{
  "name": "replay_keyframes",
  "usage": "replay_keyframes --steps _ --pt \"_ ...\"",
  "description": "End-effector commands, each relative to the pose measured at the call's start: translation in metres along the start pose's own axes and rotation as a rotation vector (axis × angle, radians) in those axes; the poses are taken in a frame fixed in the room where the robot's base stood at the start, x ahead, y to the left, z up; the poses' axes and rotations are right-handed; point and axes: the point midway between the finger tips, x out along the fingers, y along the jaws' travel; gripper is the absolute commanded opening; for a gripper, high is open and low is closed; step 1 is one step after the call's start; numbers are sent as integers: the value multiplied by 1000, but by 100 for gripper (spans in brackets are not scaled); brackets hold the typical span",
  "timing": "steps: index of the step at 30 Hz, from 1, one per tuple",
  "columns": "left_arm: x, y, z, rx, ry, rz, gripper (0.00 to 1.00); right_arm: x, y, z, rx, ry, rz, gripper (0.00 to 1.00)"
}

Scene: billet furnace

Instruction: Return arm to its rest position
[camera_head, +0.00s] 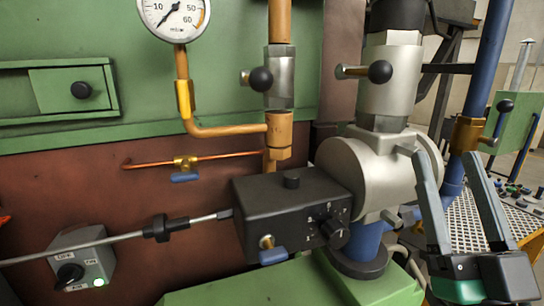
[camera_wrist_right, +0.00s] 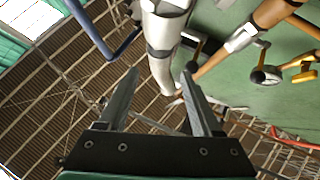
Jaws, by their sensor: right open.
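My right gripper (camera_head: 442,170) stands at the lower right of the head view, its two long grey fingers pointing up and spread apart with nothing between them. It appears in front of the blue pipe and mesh at the right, beside the silver valve body (camera_head: 370,170). In the right wrist view the gripper (camera_wrist_right: 160,88) is also open and empty, with pipes beyond its fingers. My left gripper is not in the head view.
A black control box (camera_head: 290,215) with a knob and blue lever is left of the valve body. A pressure gauge (camera_head: 175,15), copper pipe (camera_head: 225,131) and selector switch box (camera_head: 82,262) are further left. A blue pipe (camera_head: 490,70) rises at the right, near a button panel (camera_head: 515,195).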

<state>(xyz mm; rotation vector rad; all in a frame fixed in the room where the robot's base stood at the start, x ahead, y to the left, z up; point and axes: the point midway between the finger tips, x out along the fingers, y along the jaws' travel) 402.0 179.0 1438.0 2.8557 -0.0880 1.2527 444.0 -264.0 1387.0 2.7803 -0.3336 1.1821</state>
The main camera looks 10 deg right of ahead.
Motion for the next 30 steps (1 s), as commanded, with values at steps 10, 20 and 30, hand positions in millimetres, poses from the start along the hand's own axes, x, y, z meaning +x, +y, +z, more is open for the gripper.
replay_keyframes --steps 10,20,30 --pt "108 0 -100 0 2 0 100 100 -71 -183 226 25 -207 66" --pt "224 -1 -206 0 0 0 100 214 -69 -291 225 24 -205 66" --pt "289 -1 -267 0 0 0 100 278 -68 -353 224 22 -204 66"
